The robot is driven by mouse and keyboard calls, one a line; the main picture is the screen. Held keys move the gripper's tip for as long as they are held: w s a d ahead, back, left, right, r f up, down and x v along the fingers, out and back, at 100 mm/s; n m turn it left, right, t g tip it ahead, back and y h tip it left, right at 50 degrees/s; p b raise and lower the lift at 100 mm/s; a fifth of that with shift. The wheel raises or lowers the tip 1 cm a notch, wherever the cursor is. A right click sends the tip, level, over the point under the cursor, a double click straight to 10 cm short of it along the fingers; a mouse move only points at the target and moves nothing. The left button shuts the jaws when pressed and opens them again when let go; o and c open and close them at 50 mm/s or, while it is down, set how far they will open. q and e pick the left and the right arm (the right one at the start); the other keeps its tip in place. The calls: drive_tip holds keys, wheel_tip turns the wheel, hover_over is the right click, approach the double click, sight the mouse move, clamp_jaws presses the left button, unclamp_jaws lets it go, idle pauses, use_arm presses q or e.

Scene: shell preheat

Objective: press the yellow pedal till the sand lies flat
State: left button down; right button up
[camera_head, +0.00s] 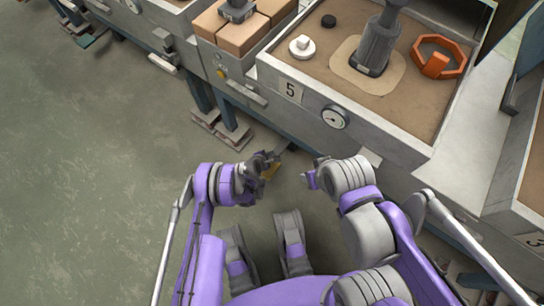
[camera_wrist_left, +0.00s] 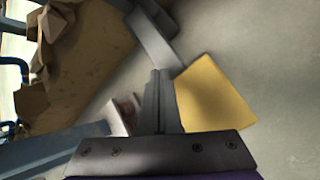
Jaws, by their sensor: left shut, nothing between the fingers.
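In the left wrist view the pedal (camera_wrist_left: 214,92) is a flat yellow plate on a grey arm, just right of my shut, empty fingers (camera_wrist_left: 160,76). I cannot tell whether they touch it. Brown sand (camera_head: 408,101) fills the bin, with a paler patch around a dark grey upright piece (camera_head: 376,45); whether the sand is level is unclear. My right gripper (camera_head: 311,179) is at the right arm's end, its fingers too small to read.
On the sand are a white knobbed disc (camera_head: 302,47), a black disc (camera_head: 328,21) and an orange ring (camera_head: 440,57). A round gauge (camera_head: 334,117) is on the bin's front. Brown blocks (camera_head: 243,32) stand in the neighbouring bin. Open floor (camera_head: 90,190) lies left.

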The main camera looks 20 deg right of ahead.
idle(0.5)
use_arm(q)
drive_tip(key=shift+f, duration=0.4)
idle(0.3)
drive_tip(key=shift+r+p, duration=0.3)
drive_tip(key=shift+r, duration=0.1)
drive_tip(key=shift+d+r+p, duration=0.1)
drive_tip(key=shift+r+p, duration=1.2)
drive_tip(key=shift+r, duration=1.25)
drive_tip(key=shift+w, duration=0.1)
